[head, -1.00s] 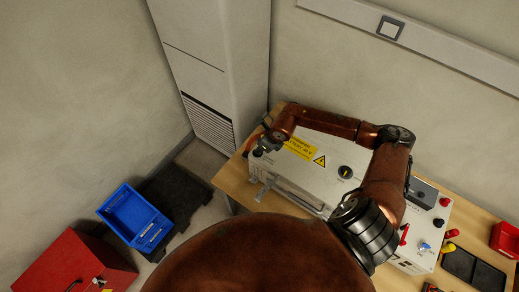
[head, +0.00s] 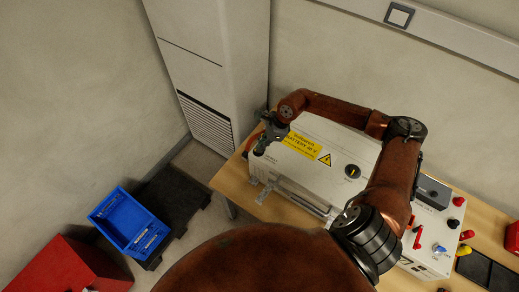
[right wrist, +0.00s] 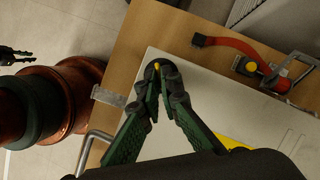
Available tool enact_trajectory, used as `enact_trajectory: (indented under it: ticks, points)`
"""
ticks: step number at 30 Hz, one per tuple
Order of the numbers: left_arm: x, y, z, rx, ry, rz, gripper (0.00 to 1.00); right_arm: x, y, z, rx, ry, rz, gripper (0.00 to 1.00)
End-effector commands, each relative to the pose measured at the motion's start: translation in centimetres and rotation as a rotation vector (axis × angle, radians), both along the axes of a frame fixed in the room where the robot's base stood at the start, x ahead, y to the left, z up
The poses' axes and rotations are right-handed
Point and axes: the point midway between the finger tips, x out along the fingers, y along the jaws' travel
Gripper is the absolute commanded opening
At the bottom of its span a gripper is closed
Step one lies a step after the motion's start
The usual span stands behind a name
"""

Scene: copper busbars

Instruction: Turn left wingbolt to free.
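The left wingbolt (right wrist: 155,67) is a small dark knob with a yellow mark, near a corner of the pale battery box (head: 345,150). In the right wrist view, my right gripper (right wrist: 162,82) has its green-and-black fingers drawn close together, with the tips at the wingbolt's two sides. They hide much of it. In the head view my right gripper (head: 263,143) points down at the box's left end, and the wingbolt cannot be made out. A dark two-pronged tip at the left edge of the right wrist view looks like my left gripper (right wrist: 15,56); its opening is unclear.
A metal handle (right wrist: 92,150) and a clear tab (right wrist: 110,97) stick out at the box edge. A red strap (right wrist: 235,45) and a padlock-like part (right wrist: 280,80) lie beside the box on the wooden table (head: 232,180). A blue bin (head: 130,222) stands lower left.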

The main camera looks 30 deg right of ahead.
Motion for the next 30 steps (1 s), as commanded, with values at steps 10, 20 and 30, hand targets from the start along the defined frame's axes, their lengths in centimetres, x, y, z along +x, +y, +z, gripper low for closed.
enact_trajectory:
  ticks: [10,20,30]
  points:
    - [-1.5,0.0,-4.5,0.0,0.025,-0.001,0.21,0.5,-0.1,-0.5,0.0,-0.001,0.329,0.0]
    - [-3.0,0.0,-8.0,0.0,0.049,0.0,0.21,0.8,-0.2,-0.5,-0.001,-0.002,0.634,0.0]
    - [-4.1,0.0,-10.3,0.0,0.068,-0.001,0.21,1.0,-0.1,-0.2,-0.002,-0.002,0.856,0.0]
